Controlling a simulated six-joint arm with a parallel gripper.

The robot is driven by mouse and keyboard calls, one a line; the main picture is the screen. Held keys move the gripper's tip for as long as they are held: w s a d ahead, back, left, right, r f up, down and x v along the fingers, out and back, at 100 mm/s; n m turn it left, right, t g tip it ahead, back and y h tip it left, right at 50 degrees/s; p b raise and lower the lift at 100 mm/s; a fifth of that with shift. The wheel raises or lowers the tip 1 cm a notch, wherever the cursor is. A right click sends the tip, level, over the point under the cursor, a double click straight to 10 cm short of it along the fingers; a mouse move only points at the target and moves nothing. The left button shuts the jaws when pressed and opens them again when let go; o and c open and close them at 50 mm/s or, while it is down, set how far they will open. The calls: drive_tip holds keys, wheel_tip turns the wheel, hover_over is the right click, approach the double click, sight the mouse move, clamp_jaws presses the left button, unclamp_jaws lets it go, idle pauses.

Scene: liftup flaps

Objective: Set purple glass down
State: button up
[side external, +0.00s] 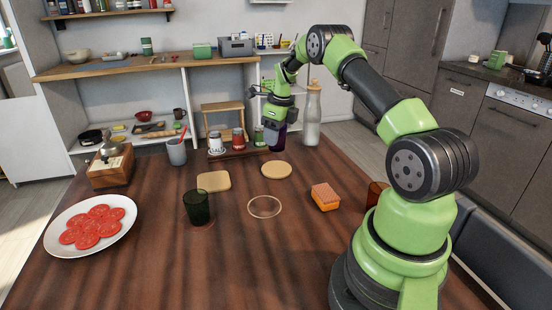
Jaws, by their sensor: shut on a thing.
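The purple glass (280,140) is at the far side of the table, a dark shape below my gripper (277,124) in the side external view. My gripper points down and is shut on it; the fingers are small and partly hidden, so the exact grip is unclear. I cannot tell whether the glass's base touches the table. A round tan coaster (277,169) lies nearer than the glass, with a square tan coaster (213,181) to its left. A thin pale ring (264,207) lies on the wood nearer still. A dark green glass (197,207) stands upright to the ring's left.
An orange sponge-like block (325,197) and an amber glass (376,194) are at right. A plate of tomato slices (60,245) is at left. The front middle is clear.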

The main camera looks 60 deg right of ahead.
drive_tip(key=shift+f, duration=3.1)
drive_tip(key=shift+f, duration=0.15)
drive_tip(key=o, duration=1)
drive_tip(key=shift+o, duration=0.2)
